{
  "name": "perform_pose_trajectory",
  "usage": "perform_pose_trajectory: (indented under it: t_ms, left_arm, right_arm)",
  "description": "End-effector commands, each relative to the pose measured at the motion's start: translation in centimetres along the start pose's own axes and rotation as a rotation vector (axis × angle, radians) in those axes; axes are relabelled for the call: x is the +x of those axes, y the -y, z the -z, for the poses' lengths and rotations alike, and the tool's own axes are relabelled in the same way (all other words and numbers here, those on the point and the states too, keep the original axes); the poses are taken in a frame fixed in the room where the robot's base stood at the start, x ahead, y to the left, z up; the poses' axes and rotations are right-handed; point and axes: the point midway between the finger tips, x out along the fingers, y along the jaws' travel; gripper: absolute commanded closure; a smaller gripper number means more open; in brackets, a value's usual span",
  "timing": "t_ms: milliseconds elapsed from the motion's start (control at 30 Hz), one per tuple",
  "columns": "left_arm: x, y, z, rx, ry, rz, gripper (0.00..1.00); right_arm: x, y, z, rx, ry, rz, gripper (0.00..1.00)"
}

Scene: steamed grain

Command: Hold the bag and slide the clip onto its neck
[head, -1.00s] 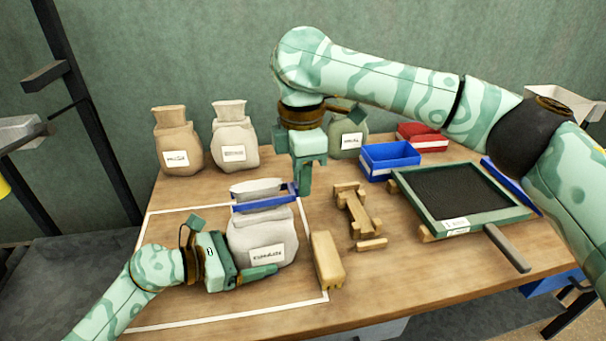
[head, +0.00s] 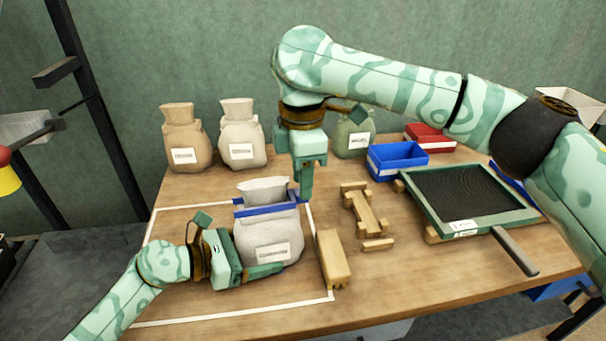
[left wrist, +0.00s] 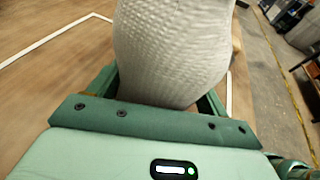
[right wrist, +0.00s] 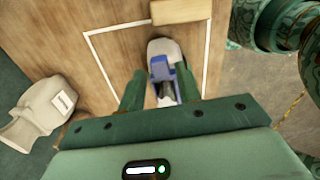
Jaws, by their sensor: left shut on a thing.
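A pale grey bag (head: 268,240) with a label stands upright inside the white outline near the table's front. My left gripper (head: 255,268) is shut on its lower body; the bag (left wrist: 175,50) fills the space between those fingers in the left wrist view. A blue clip (head: 262,209) lies across the bag's neck, with the bag's top (head: 265,187) showing above it. My right gripper (head: 304,190) points down at the clip's right end. In the right wrist view its fingers (right wrist: 160,80) stand apart, with the clip (right wrist: 163,72) between them.
A wooden block (head: 333,260) sits close to the bag's right. Beyond it are a wooden stand (head: 362,210), a blue bin (head: 398,160), a red bin (head: 430,137) and a framed screen (head: 470,230). Several other bags, including a brown one (head: 184,140), stand at the back.

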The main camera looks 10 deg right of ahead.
Motion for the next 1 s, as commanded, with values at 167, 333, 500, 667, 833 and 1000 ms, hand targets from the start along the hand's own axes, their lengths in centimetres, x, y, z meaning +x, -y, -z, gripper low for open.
perform_pose_trajectory:
  t_ms: [167, 333, 500, 667, 833, 1000]
  left_arm:
    - [0.0, 0.0, 0.1, -0.002, -0.001, 0.001, 0.35]
    - [0.0, 0.0, 0.1, -0.002, -0.001, 0.001, 0.35]
    - [0.0, 0.0, 0.1, -0.002, -0.001, 0.001, 0.35]
    - [0.0, 0.0, 0.1, -0.002, -0.001, 0.001, 0.35]
    - [0.0, 0.0, 0.1, -0.002, -0.001, 0.001, 0.35]
    - [0.0, 0.0, 0.1, -0.002, -0.001, 0.001, 0.35]
  right_arm:
    - [0.0, 0.0, 0.0, 0.0, 0.0, 0.0, 0.54]
    - [-0.2, 0.0, 0.0, 0.0, 0.0, -0.001, 0.54]
    - [-2.5, -0.1, 0.0, 0.0, 0.0, -0.004, 0.54]
    - [-6.3, -0.1, 0.0, 0.001, 0.0, -0.005, 0.54]
    - [-9.8, -0.1, 0.0, 0.001, 0.0, -0.003, 0.54]
    - [-11.7, -0.1, 0.0, 0.001, 0.0, 0.0, 0.54]
